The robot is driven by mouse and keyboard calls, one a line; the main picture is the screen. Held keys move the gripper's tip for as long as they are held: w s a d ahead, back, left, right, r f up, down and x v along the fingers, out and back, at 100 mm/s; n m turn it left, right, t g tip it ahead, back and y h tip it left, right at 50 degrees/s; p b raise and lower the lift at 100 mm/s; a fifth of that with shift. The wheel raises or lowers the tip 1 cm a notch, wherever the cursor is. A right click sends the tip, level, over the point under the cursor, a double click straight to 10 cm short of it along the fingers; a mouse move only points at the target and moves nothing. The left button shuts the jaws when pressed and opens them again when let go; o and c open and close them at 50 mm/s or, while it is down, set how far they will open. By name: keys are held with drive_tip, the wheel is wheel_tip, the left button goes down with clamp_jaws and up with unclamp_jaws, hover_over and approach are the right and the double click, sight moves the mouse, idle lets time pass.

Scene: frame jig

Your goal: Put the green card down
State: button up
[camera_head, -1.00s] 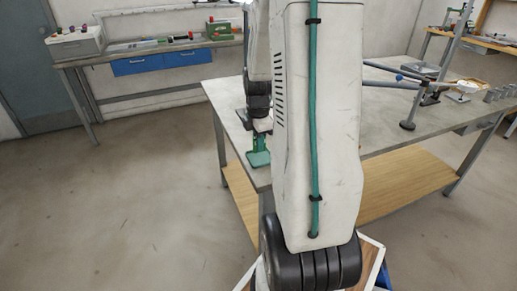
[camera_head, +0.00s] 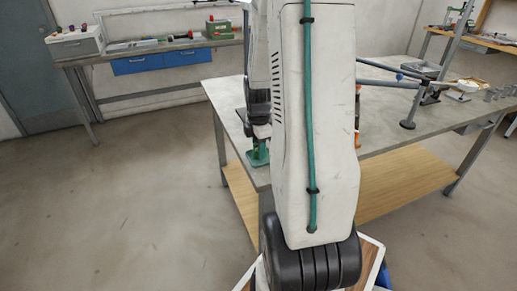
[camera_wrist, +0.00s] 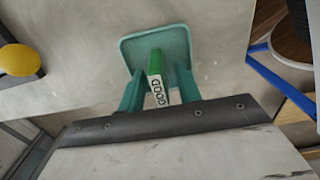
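The green card (camera_wrist: 154,64) with a white label reading GOOD shows in the wrist view, in front of a flat teal base plate (camera_wrist: 180,40) on the grey table (camera_head: 225,98). My gripper (camera_wrist: 158,72) has two teal fingers, one on each side of the card, with small gaps visible between them and the card. The teal base also shows in the head view (camera_head: 258,158), near the table's front left corner under my gripper. Whether the card's lower end rests on the plate is hard to tell. My arm hides part of the table.
A yellow rounded object (camera_wrist: 20,58) sits on a dark holder at the wrist view's left. Grey rods and a stand (camera_head: 408,124) occupy the table's right side. A back bench (camera_head: 100,60) holds several items. The floor left of the table is clear.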

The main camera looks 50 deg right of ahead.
wheel_tip(320, 180, up, 12)
drive_tip(key=shift+f, duration=0.25)
drive_tip(key=s+a+r+m, duration=0.15)
drive_tip(key=a+r, duration=0.25)
drive_tip(key=a, duration=0.4)
drive_tip(key=a+r+m, duration=0.3)
drive_tip(key=a+r, duration=0.1)
drive_tip(key=a, duration=0.4)
drive_tip(key=s+a+r+m+t, duration=0.1)
drive_tip(key=s+a+m, duration=0.6)
drive_tip(key=s+a, duration=0.4)
drive_tip(key=a, duration=0.3)
drive_tip(key=shift+s+r, duration=0.2)
drive_tip(key=shift+r, duration=0.1)
